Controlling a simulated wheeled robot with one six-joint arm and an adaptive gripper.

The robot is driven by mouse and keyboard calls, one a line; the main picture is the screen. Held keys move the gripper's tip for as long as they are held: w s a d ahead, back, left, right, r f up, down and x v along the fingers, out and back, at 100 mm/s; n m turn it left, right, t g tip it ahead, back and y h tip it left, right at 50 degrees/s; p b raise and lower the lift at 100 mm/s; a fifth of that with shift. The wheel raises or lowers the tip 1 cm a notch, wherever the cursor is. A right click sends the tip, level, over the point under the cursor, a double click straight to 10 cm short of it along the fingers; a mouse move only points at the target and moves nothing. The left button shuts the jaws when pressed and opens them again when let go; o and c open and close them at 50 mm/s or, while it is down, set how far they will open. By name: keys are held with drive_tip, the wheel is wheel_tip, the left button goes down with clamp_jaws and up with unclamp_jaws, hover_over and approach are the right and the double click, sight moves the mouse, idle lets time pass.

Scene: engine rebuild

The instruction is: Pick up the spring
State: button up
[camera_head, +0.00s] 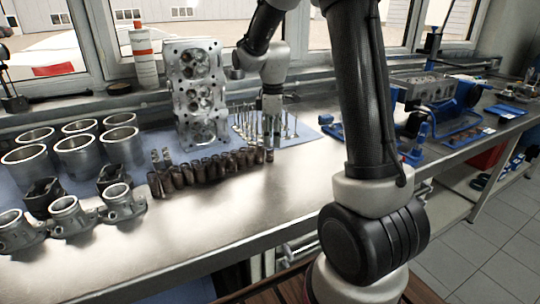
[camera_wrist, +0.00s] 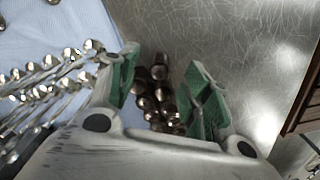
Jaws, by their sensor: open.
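A row of dark brown, short cylindrical pieces (camera_head: 205,168) stands on the metal bench in front of the cylinder head. They look like springs, but coils are too small to make out. My gripper (camera_head: 268,147) points down at the right end of this row. In the wrist view, my gripper (camera_wrist: 161,72) is open, with green pads on both fingers. Several dark, shiny round-topped pieces (camera_wrist: 160,93) show in the gap between the fingers, with nothing clearly held. The gripper's body hides the lower part of that group.
Valves stand close by on a blue mat (camera_head: 308,131); they also show left of the fingers (camera_wrist: 40,85). A cylinder head (camera_head: 195,95) stands behind the row. Metal liners (camera_head: 75,155) and throttle-like bodies (camera_head: 68,217) are at left. Bare bench (camera_head: 200,225) lies in front.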

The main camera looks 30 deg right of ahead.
sight(271, 161)
drive_tip(key=f, duration=0.5)
drive_tip(key=shift+a, duration=0.2)
drive_tip(key=c, duration=1)
